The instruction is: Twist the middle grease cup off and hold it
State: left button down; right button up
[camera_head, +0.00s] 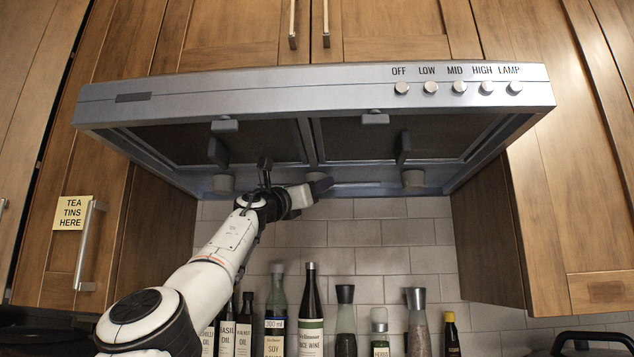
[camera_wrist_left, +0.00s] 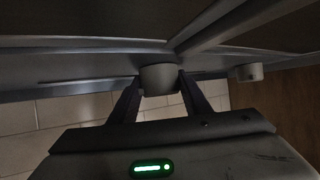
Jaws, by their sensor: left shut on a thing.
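The middle grease cup (camera_wrist_left: 160,78) is a short grey cylinder under the range hood (camera_head: 300,92). My left gripper (camera_wrist_left: 158,88) is shut on it, with one dark finger on each side. The cup sits upright against the hood's underside in the left wrist view; I cannot tell whether it is still joined there. In the head view my left gripper (camera_head: 319,186) reaches up under the middle of the hood and partly covers this cup. A left cup (camera_head: 222,183) and a right cup (camera_head: 413,178) hang at the hood's back. My right gripper is not in view.
Dark filter panels with handles (camera_head: 375,118) hang under the hood close to my arm. Several bottles, such as the rice wine (camera_head: 311,315), stand below along the tiled wall (camera_head: 355,235). Wooden cabinets (camera_head: 500,240) flank the space on both sides.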

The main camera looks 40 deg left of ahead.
pick_arm(q)
jog(key=shift+f+b, duration=0.55)
jog(key=shift+b, duration=0.05)
dwell(1.0)
jog(key=shift+f+b, duration=0.4)
jog(key=shift+f, duration=0.05)
jog(key=shift+f, duration=0.1)
notch_tip(320, 180, down, 5)
jog(key=b, duration=0.5)
dwell(0.4)
jog(key=shift+r, duration=0.25)
